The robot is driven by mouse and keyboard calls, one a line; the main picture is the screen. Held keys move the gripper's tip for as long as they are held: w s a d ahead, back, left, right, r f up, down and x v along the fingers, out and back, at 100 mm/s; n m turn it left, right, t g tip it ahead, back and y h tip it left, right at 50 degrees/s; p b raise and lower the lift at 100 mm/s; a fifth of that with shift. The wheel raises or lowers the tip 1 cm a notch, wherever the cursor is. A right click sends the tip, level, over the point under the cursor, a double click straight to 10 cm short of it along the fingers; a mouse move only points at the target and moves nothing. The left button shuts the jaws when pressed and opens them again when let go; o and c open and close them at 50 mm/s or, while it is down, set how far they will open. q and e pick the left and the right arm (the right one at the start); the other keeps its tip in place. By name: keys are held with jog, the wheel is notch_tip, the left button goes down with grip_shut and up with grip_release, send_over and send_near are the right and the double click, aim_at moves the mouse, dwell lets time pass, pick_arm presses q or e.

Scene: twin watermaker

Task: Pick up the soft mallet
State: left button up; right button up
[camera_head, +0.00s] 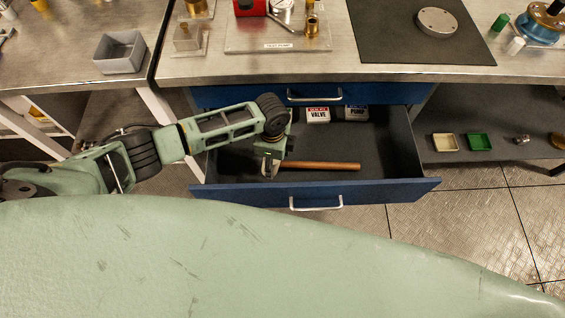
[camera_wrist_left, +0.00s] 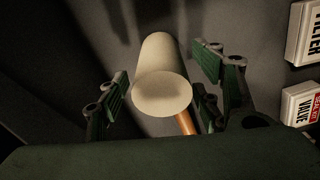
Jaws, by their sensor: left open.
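The soft mallet lies in the open blue drawer (camera_head: 385,150). In the head view its wooden handle (camera_head: 325,166) points right, and its head is hidden behind my left gripper (camera_head: 270,168). In the left wrist view the mallet's pale cylindrical head (camera_wrist_left: 162,80) sits between the fingers of my left gripper (camera_wrist_left: 160,100), with part of the brown handle (camera_wrist_left: 186,124) below it. The fingers are open on both sides of the head, with gaps visible. My right gripper is not in view.
The drawer's front panel (camera_head: 400,189) and side walls surround the mallet. A steel worktop (camera_head: 320,66) lies above the drawer. The drawer's right half is mostly clear.

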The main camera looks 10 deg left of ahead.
pick_arm(q)
jog(key=shift+c, duration=0.3)
grip_shut()
dwell(0.3)
